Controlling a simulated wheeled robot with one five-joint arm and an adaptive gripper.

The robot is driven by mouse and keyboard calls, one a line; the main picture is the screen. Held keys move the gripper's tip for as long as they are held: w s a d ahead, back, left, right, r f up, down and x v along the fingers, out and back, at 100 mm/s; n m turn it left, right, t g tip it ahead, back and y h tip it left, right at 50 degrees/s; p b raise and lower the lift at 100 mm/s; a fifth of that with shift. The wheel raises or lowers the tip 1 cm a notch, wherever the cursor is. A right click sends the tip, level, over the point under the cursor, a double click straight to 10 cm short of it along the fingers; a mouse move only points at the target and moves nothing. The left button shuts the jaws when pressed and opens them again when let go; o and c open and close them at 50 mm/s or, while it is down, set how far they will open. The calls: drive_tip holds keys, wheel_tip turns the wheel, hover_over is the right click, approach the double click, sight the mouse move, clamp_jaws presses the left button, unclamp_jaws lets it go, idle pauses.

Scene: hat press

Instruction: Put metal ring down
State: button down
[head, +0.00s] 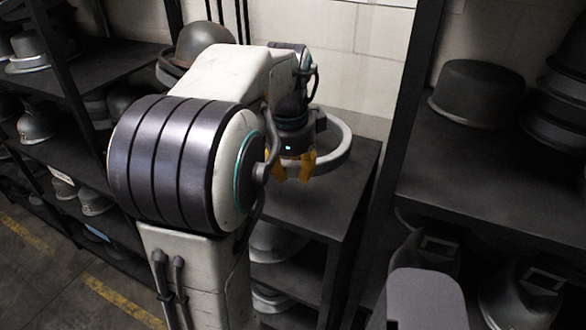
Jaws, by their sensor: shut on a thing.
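The metal ring (338,150) is a pale grey hoop, seen in the head view just right of the middle. My gripper (294,172) has orange fingers and is shut on the near left side of the ring. The ring appears roughly level, over the top of a dark shelf unit (325,208). I cannot tell whether it touches that surface or hangs a little above it. The left part of the ring is hidden behind my gripper and arm.
Racks with metal hat moulds stand on the left. On the right, a dark shelf (470,175) holds a round dark block (478,93) and a stack of dark forms (560,110). A dark upright post (398,120) stands right of the ring. The shelf top below the ring looks bare.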

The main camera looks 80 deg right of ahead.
drive_tip(key=shift+r, duration=0.1)
drive_tip(key=c, duration=1)
unclamp_jaws()
drive_tip(key=shift+o, duration=0.2)
drive_tip(key=shift+r+p, duration=0.7)
wheel_tip(320, 180, up, 11)
drive_tip(key=a+b, duration=0.2)
drive_tip(key=b, duration=0.2)
drive_tip(key=shift+a+r+b, duration=0.15)
drive_tip(key=shift+r+b, duration=0.05)
drive_tip(key=shift+b, duration=0.15)
